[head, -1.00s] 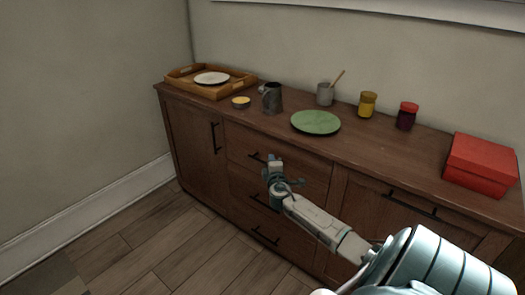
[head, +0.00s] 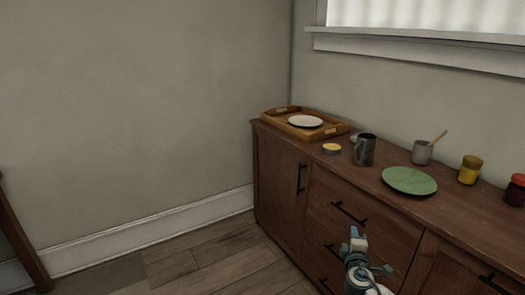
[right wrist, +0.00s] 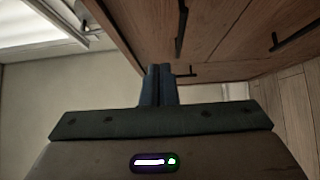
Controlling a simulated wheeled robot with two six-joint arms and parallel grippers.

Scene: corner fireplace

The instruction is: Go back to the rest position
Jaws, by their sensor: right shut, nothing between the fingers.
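My right gripper (head: 356,238) is in front of the sideboard's drawers in the head view, below the countertop. Its fingers are shut with nothing between them; they also show together in the right wrist view (right wrist: 158,85). The wooden sideboard (head: 275,180) stands against the wall at the right. In the right wrist view its front with dark handles fills the upper right. My left gripper is not in view.
Open floor (head: 215,262) lies left.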

